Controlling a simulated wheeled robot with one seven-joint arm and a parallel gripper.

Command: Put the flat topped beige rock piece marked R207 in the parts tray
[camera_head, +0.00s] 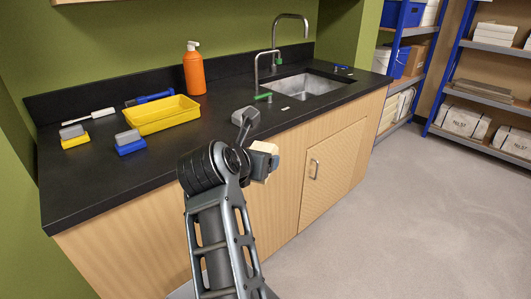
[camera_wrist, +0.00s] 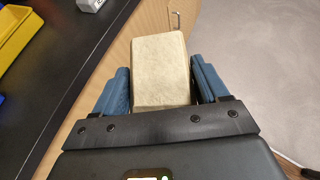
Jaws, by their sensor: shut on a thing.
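My gripper (camera_wrist: 161,88) is shut on a flat-topped beige rock piece (camera_wrist: 160,65), which sits between its two blue-grey fingers in the wrist view. No marking on the rock is readable. In the head view the rock (camera_head: 260,163) shows partly behind my gripper (camera_head: 264,160), in front of the counter's front edge and above the floor. A yellow tray (camera_head: 162,114) stands on the black counter, to the left of and beyond my gripper. Its near wall and part of its inside show, and it looks empty. Its corner also shows in the wrist view (camera_wrist: 20,35).
The black counter (camera_head: 90,180) also holds a grey block on a yellow base (camera_head: 73,136), one on a blue base (camera_head: 130,143), a grey rock (camera_head: 246,116), a blue tool (camera_head: 150,98), an orange bottle (camera_head: 194,70) and a sink (camera_head: 305,85). Bare counter lies before the tray.

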